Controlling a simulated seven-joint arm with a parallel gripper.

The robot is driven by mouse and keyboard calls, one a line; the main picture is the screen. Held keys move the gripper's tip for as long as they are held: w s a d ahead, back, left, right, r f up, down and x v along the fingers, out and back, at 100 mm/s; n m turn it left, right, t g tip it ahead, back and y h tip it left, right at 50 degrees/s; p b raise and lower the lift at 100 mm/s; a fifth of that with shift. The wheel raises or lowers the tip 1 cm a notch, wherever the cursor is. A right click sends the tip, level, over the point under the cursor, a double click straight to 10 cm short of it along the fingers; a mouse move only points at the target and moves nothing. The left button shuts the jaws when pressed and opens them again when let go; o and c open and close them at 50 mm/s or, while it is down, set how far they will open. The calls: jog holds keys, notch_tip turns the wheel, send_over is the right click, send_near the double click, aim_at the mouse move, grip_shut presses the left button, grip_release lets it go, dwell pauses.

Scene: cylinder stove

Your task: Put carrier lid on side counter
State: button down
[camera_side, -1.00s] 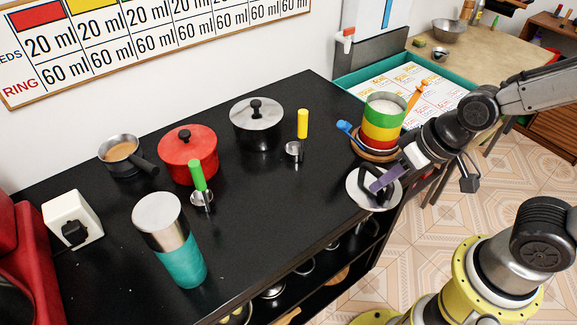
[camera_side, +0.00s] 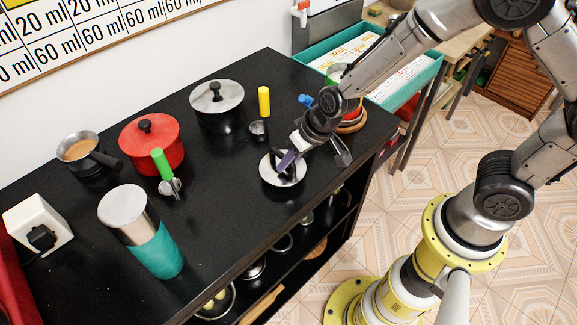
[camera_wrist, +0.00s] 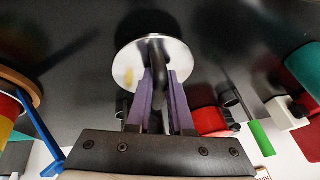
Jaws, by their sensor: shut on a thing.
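The carrier lid (camera_side: 270,176) is a round silver disc with a black handle. My gripper (camera_side: 288,160) is shut on that handle, with its purple fingers on both sides of it. The lid is over the right front part of the black counter (camera_side: 225,190); I cannot tell whether it touches the surface. In the wrist view the lid (camera_wrist: 130,66) lies just beyond my fingertips (camera_wrist: 159,75). The striped carrier (camera_wrist: 8,108) shows partly at the left edge of the wrist view. In the side view my arm hides most of it.
A red pot (camera_side: 152,152), a black pot with a silver lid (camera_side: 218,115), a saucepan (camera_side: 84,153) and a teal flask (camera_side: 155,250) stand on the counter. Green (camera_side: 161,163) and yellow (camera_side: 264,101) handled scoops lie nearby. The counter between flask and lid is clear.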

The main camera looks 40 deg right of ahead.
jog(key=shift+f, duration=1.1)
jog(key=shift+f, duration=0.15)
jog(key=c, duration=0.8)
grip_release()
jog(key=v, duration=1.2)
jog(key=shift+r, duration=0.25)
jog(key=s+d+r, duration=0.3)
jog(key=s+r, duration=0.1)
jog(key=s, duration=0.1)
jog(key=s+d+r+h, duration=0.1)
jog(key=s+d+r, duration=0.2)
jog(key=s, duration=0.3)
jog(key=s+d+r+t+h, duration=0.1)
jog(key=s+d+r, duration=0.3)
jog(key=s+r, duration=0.1)
jog(key=shift+s+d+r, duration=0.15)
jog(key=shift+s+r, duration=0.2)
jog(key=shift+r, duration=0.2)
